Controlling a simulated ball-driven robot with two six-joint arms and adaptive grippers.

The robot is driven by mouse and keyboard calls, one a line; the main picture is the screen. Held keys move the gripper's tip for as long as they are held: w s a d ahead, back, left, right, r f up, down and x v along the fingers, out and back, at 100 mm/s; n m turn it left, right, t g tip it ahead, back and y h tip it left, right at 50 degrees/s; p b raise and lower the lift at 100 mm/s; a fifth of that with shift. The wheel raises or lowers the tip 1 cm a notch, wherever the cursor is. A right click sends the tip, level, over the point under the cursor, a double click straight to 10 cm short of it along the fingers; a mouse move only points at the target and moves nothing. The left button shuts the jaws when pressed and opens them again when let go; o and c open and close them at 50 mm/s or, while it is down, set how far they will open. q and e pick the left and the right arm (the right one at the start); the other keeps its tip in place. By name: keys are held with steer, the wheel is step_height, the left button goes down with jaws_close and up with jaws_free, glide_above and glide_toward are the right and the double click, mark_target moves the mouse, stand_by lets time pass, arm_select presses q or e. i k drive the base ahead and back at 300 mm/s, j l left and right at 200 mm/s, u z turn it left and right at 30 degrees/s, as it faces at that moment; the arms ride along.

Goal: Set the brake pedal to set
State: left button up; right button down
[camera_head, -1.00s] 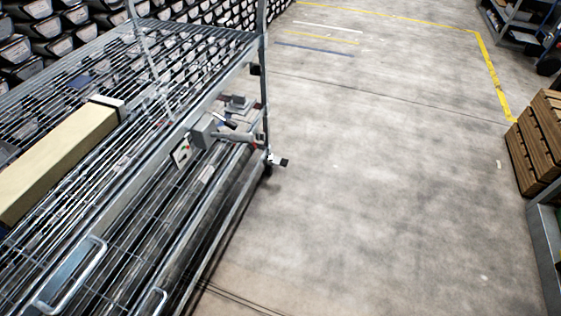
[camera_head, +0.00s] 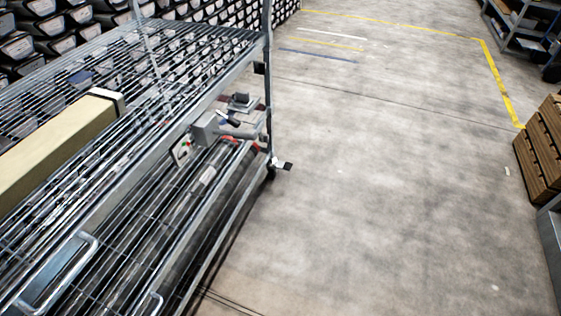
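The brake pedal (camera_head: 283,165) appears to be the small dark-tipped lever low at the cart's right corner, close to the floor by a caster (camera_head: 270,174). It sticks out to the right past the cart frame. It is small, so I cannot tell its setting. The wire-mesh cart (camera_head: 140,165) fills the left half of the view. Neither of my grippers shows in this view.
A long beige box (camera_head: 55,150) lies on the cart's mesh shelf. Black bins (camera_head: 60,40) stand behind it. Brown wooden crates (camera_head: 540,150) and a shelf rack (camera_head: 520,35) stand at the right. The concrete floor (camera_head: 390,190) between cart and crates is clear.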

mark_target(286, 166)
steer(key=i+l+u, duration=0.1)
steer(key=u, duration=0.35)
steer(key=l+u, duration=0.15)
steer(key=u, duration=0.3)
steer(key=i+l+u, duration=0.1)
steer(key=u, duration=0.35)
steer(key=l+u, duration=0.25)
steer(key=l, duration=0.45)
steer(key=l+u, duration=0.25)
steer(key=l, duration=0.45)
steer(key=k+l+u, duration=0.25)
steer(key=l, duration=1)
